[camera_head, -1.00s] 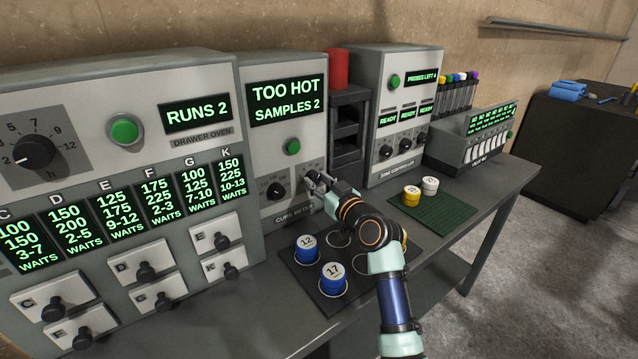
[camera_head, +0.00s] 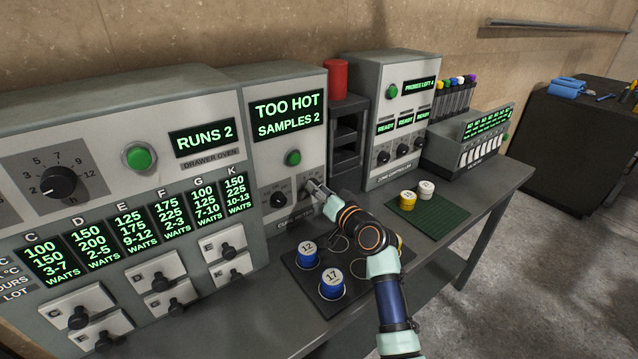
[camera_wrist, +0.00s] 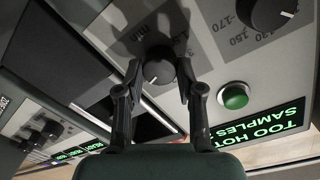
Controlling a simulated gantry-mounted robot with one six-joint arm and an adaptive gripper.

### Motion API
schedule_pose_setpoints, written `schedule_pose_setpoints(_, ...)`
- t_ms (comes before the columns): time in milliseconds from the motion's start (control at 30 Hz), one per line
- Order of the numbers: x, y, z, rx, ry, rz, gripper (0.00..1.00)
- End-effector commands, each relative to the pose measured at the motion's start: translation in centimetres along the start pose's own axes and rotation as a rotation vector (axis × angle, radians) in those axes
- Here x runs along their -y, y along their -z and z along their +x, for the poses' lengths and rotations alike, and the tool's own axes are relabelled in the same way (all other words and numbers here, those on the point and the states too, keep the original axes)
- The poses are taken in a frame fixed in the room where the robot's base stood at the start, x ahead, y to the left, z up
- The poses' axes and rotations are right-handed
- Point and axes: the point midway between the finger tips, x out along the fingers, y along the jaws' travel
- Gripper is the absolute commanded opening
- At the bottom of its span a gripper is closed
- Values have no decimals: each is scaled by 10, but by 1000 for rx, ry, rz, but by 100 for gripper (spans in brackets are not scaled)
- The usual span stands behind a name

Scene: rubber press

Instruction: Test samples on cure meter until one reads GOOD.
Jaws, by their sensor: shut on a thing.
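The cure meter (camera_head: 262,165) has a display (camera_head: 288,114) reading TOO HOT, SAMPLES 2. It has a green button (camera_head: 293,158), a left dial (camera_head: 278,199) and a right knob marked min (camera_wrist: 158,72). My gripper (camera_head: 314,187) is at the right knob; in the wrist view its fingers (camera_wrist: 158,66) are shut on the knob from both sides. Blue samples 12 (camera_head: 307,256) and 17 (camera_head: 332,287) sit on a black mat (camera_head: 305,283). A yellow piece (camera_head: 400,241) shows partly behind my arm. A yellow sample (camera_head: 408,201) and a white sample (camera_head: 426,188) sit on a green mat (camera_head: 432,212).
The drawer oven (camera_head: 112,190) stands left, reading RUNS 2. A dark rack (camera_head: 347,141) with a red cylinder (camera_head: 336,79) on top stands right of the meter. Beyond it are a zone controller (camera_head: 388,115) and a probe rack (camera_head: 484,147). Mat room right of my arm is clear.

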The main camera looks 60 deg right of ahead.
Motion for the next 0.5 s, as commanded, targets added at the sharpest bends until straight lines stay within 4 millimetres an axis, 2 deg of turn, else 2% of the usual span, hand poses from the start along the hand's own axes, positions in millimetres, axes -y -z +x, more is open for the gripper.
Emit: schedule_pose_setpoints(500,1,3,0,23,1,447,2)
